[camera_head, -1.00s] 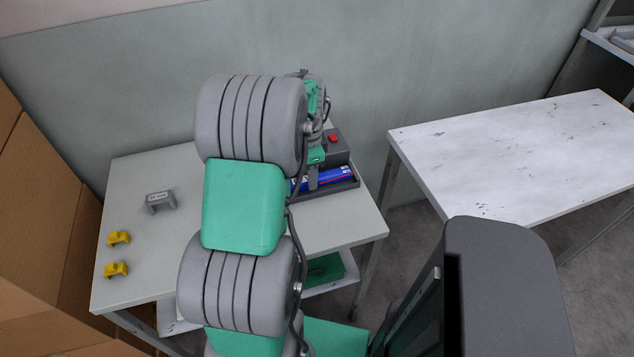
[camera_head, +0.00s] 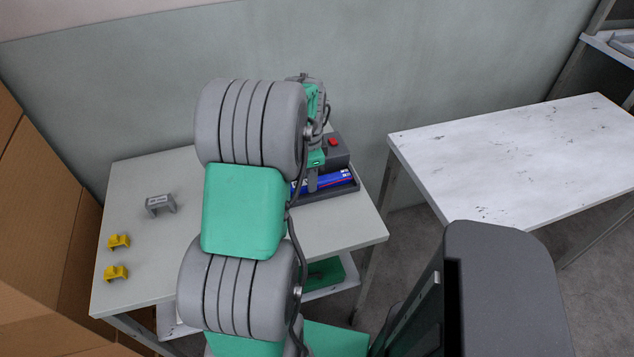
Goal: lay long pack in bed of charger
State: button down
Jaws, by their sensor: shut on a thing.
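The charger (camera_head: 337,151) is a dark grey unit with a red button, at the right rear of the grey table. Its shallow bed (camera_head: 352,190) has a dark rim and faces the front. The long pack (camera_head: 335,180) is blue with white lettering and a red stripe, and lies low within the outline of the bed. Whether it rests fully on the bed's floor cannot be told. My gripper (camera_head: 312,184) points down over the pack and is shut on it. My arm hides the pack's left end and the left part of the charger.
Two yellow brackets (camera_head: 118,242) and a grey bracket (camera_head: 160,204) stand on the left of the table (camera_head: 135,188). A bare white table (camera_head: 510,150) stands to the right across a gap. Cardboard boxes (camera_head: 40,200) line the left side. A wall is close behind.

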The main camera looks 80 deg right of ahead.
jog(key=shift+r, duration=0.2)
notch_tip(320, 180, up, 10)
jog(key=p, duration=0.7)
jog(key=shift+f, duration=0.15)
dwell(0.6)
